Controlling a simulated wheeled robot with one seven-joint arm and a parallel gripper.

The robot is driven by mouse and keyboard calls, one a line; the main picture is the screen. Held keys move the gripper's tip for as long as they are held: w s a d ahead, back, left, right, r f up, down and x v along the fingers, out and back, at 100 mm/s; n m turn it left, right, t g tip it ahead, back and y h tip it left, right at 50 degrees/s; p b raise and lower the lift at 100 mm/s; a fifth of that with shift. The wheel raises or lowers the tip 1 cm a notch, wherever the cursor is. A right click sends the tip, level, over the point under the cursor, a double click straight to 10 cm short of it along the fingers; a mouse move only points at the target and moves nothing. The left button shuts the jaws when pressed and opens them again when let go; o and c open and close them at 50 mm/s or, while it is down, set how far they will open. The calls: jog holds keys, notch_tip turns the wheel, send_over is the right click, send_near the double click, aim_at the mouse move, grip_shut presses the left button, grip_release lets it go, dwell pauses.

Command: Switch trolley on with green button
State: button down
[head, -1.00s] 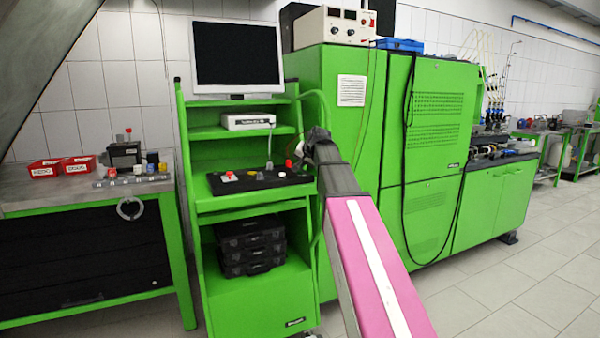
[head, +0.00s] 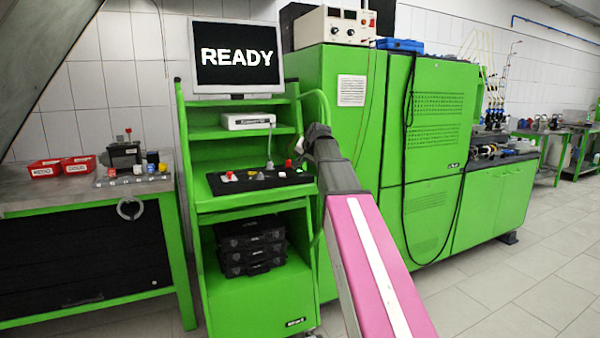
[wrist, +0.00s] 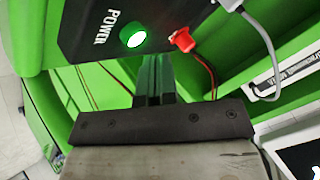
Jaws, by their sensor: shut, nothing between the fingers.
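The green trolley (head: 185,150) stands left of centre in the head view. Its monitor (head: 237,77) shows READY in white letters. In the wrist view the round green button (wrist: 134,37) is lit bright, beside the word POWER on a dark panel (wrist: 85,30). My gripper (wrist: 153,72) is shut and empty, its fingertips just below the panel edge in the picture and apart from the button as seen.
A red connector (wrist: 181,40) with wires sits right of the button, and a grey cable (wrist: 262,30) hangs near it. A tall green cabinet (head: 440,165) stands right of the trolley. A workbench (head: 25,202) stands left. The floor at right is clear.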

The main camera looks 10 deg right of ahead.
aim_at(301, 171)
notch_tip(301, 171, up, 6)
dwell(0.9)
dwell(2.2)
